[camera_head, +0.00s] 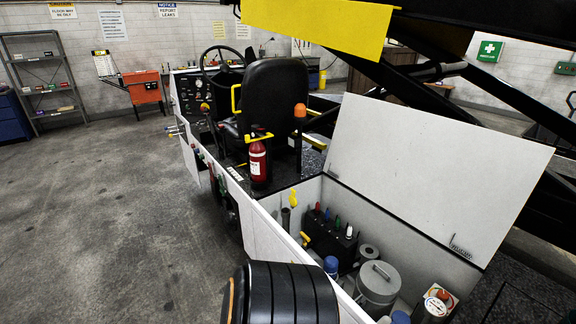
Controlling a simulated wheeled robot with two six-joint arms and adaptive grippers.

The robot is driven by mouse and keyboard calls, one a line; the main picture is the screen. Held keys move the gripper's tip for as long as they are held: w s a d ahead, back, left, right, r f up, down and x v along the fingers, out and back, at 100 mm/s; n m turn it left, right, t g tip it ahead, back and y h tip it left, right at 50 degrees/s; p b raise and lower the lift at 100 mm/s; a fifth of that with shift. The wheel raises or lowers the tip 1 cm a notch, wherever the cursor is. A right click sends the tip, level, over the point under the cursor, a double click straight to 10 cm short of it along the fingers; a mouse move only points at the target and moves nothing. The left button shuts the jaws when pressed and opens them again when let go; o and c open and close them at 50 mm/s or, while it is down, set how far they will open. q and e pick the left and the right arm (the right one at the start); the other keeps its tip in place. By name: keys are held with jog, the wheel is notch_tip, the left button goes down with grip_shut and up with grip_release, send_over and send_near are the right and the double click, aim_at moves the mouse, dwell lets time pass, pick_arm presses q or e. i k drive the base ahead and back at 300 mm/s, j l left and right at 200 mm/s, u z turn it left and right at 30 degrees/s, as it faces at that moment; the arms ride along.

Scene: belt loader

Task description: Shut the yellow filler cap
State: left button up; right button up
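A small yellow piece (293,199) that looks like the filler cap stands raised at the near left inner wall of the open white compartment. A dark upright tube (286,220), which looks like the filler neck, is just below and left of it. The cap appears tilted up and off the tube mouth, though it is small in the picture. A second yellow piece, handle-shaped (305,239), sits lower along the same wall. Neither my left nor my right gripper shows in this view.
The compartment's white lid (430,165) stands open at the right. Inside are a black battery-like box (330,238), a grey lidded canister (378,283) and a blue cap (331,265). A red extinguisher (259,162) stands behind. A black ribbed shape (285,293) blocks the bottom centre.

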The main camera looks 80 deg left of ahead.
aim_at(293, 200)
jog(key=u, duration=2.65)
